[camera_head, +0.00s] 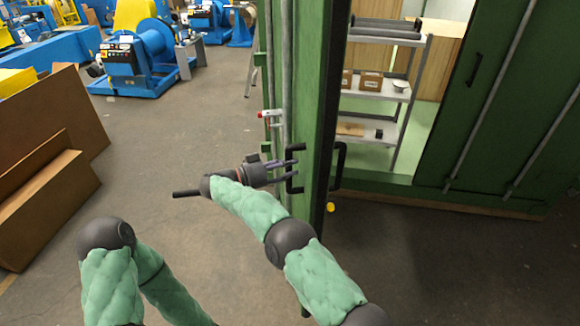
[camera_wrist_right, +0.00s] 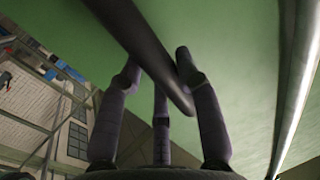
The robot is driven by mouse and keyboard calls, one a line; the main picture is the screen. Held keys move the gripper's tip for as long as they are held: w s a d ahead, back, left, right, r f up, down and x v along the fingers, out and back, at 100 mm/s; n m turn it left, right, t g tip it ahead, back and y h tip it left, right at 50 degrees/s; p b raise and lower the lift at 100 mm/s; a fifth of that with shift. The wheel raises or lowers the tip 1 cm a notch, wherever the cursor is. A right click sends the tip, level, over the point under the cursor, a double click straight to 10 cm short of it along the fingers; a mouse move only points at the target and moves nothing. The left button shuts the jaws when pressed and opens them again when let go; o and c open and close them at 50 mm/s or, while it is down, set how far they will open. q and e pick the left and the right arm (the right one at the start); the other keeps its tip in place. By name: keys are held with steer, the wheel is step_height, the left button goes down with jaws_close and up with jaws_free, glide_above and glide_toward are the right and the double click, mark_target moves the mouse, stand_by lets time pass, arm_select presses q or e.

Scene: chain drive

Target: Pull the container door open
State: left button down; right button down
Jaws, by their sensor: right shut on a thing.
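The green container door (camera_head: 310,110) stands swung outward, seen nearly edge-on in the head view, with the doorway open to its right. A black bar handle (camera_head: 291,184) sits on its left face. My right gripper (camera_head: 292,170) is at this handle, shut on it. In the right wrist view the dark handle (camera_wrist_right: 140,40) runs diagonally between the fingers of my right gripper (camera_wrist_right: 160,80), in front of the green door panel (camera_wrist_right: 235,60). My left arm shows at the lower left of the head view, but its gripper is out of the picture.
A second black handle (camera_head: 341,165) is on the door's other face. Inside the container stands a shelf rack (camera_head: 385,95) with boxes. The other green door panel (camera_head: 500,110) is at the right. Brown boards (camera_head: 45,200) stand at the left. The floor (camera_head: 190,130) between is clear.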

steer(key=shift+w+r, duration=0.1)
steer(key=shift+r, duration=0.25)
steer(key=c, duration=0.8)
jaws_free()
steer(key=shift+c, duration=0.2)
steer(key=shift+w+f, duration=0.15)
steer(key=shift+f, duration=0.05)
steer(key=v, duration=1.2)
steer(key=shift+c, duration=0.3)
